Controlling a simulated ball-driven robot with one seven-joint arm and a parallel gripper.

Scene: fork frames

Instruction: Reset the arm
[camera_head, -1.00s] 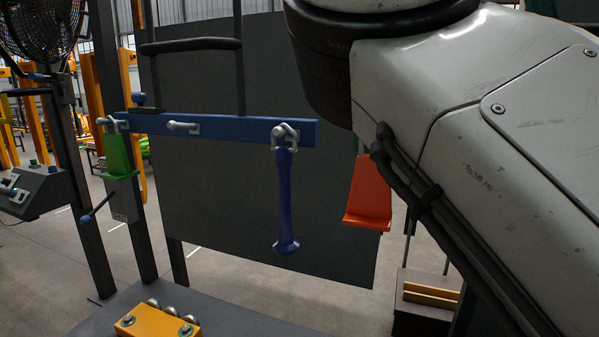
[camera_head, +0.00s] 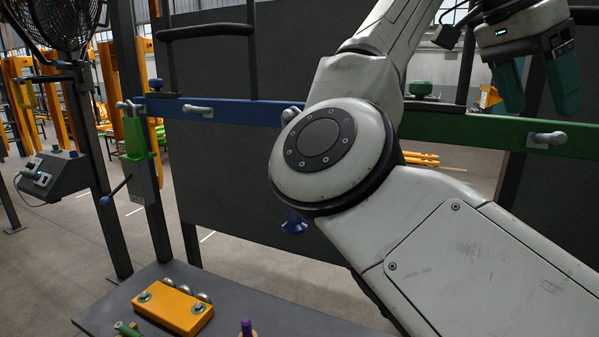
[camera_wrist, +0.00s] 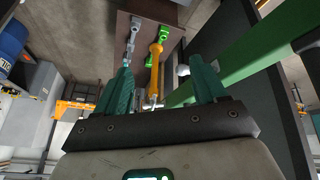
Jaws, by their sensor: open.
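My gripper (camera_head: 537,103) is at the upper right of the head view, with its two teal fingers pointing down and spread apart. It is in front of the green beam (camera_head: 470,133). In the wrist view my gripper (camera_wrist: 163,83) is open, and nothing is seen clamped between the fingers. A yellow-handled item (camera_wrist: 155,68) shows beyond the gap, apart from the fingers as far as I can tell. My pale arm crosses the middle of the head view and hides most of the dark blue hanging piece; only its lower end (camera_head: 294,223) shows.
A blue beam (camera_head: 240,112) with grey hooks runs in front of a dark panel (camera_head: 225,180). A green holder (camera_head: 136,140) hangs at the left. A grey table (camera_head: 245,305) bears an orange block (camera_head: 172,308). A control box (camera_head: 50,172) and a fan (camera_head: 60,20) stand at the far left.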

